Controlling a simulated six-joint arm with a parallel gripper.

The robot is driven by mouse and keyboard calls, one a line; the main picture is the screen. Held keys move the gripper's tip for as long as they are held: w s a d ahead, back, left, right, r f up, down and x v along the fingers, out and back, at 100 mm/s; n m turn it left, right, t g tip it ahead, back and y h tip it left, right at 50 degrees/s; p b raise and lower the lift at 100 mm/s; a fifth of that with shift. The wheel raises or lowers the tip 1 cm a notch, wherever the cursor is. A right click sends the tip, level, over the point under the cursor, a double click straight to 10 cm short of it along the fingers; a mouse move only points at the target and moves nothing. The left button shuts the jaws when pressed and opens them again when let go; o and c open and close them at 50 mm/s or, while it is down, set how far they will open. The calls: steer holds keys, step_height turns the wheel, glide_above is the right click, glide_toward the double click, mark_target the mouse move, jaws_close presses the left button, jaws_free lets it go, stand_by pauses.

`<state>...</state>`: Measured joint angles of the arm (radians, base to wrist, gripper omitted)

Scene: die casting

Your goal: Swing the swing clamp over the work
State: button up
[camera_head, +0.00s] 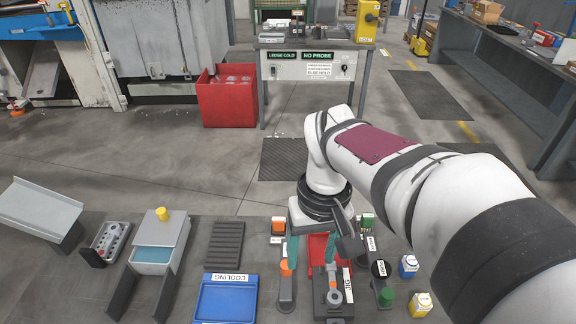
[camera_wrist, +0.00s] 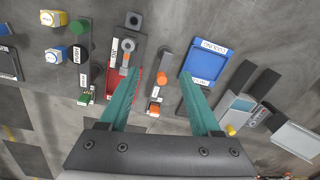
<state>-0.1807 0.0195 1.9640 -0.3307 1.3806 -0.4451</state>
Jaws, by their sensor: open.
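My gripper (camera_head: 312,250) points down over the front bench, its teal fingers spread with nothing between them; the wrist view also shows it (camera_wrist: 160,74) open. A grey bar with a round end and an orange spot, which looks like the swing clamp (camera_head: 333,287), sits on a dark block by a red fixture (camera_head: 317,246). In the wrist view this clamp (camera_wrist: 127,57) lies beyond the left fingertip, and that finger partly hides the red fixture (camera_wrist: 114,82). I cannot make out a work part. The gripper appears above the fixture, apart from the clamp.
An orange-knobbed station (camera_head: 286,285) stands left of the fixture, and a green-knobbed one (camera_head: 386,297) right of it. A blue COOLING tray (camera_head: 226,307), black ribbed rack (camera_head: 226,245) and grey box (camera_head: 160,240) lie further left. Yellow-and-blue blocks (camera_head: 409,264) stand right.

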mark_target(286, 264)
steer(key=w+a+f+n, duration=0.3)
steer(key=w+a+n, duration=0.1)
steer(key=w, duration=0.5)
steer(key=shift+h, duration=0.3)
steer(key=f, duration=1.5)
steer(key=shift+s+a+f, duration=0.1)
steer(key=shift+s+a, duration=0.05)
steer(key=shift+s, duration=0.05)
jaws_close()
